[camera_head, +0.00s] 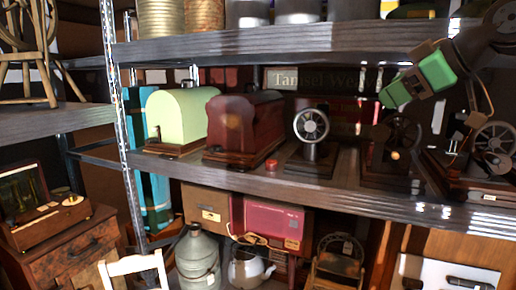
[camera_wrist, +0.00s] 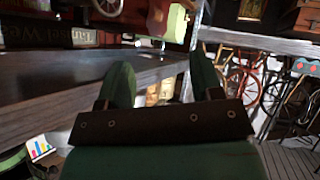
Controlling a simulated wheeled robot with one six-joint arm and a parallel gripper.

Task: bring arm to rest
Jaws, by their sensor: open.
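My gripper (camera_head: 395,94) is at the upper right in the head view, on my arm that reaches in from the top right corner. It hangs in front of the shelf bay, above the dark machines with wheels. In the wrist view its two green fingers (camera_wrist: 160,82) stand apart with nothing held between them. The wooden shelf edge and blurred items show beyond the fingers. I cannot tell how far the fingertips are from the shelf.
The middle shelf (camera_head: 345,187) holds a pale green domed case (camera_head: 180,115), a dark red one (camera_head: 243,125) and several wheeled machines (camera_head: 311,128). An upper shelf (camera_head: 250,44) runs close by my arm. A milk can (camera_head: 196,258) stands below. Bicycle wheels (camera_wrist: 240,80) show at right in the wrist view.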

